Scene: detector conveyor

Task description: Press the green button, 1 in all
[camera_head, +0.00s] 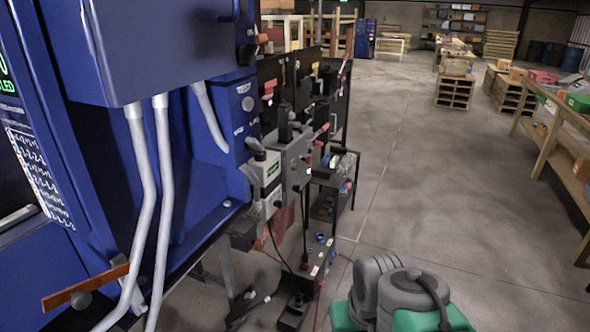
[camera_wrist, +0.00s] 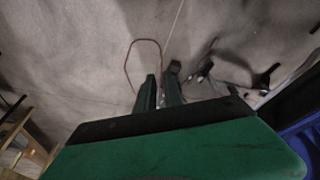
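A grey control box with a green label (camera_head: 272,168) is fixed to the right side of the blue machine in the head view. Small red and dark controls sit beside it, but they are too small for me to pick out a green button for certain. My gripper (camera_wrist: 162,80) shows in the wrist view, with its two dark fingers a narrow gap apart and nothing between them. It points over bare floor and touches nothing I can see. My gripper's fingers are not visible in the head view, where only green and grey parts of my arm show at the bottom.
The blue machine (camera_head: 187,190) with grey conduits fills the left. Dark equipment and a low black stand (camera_head: 322,205) lie beyond it, with cables on the floor. A wooden table (camera_head: 555,125) with boxes is at right. The floor (camera_head: 430,190) between is clear.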

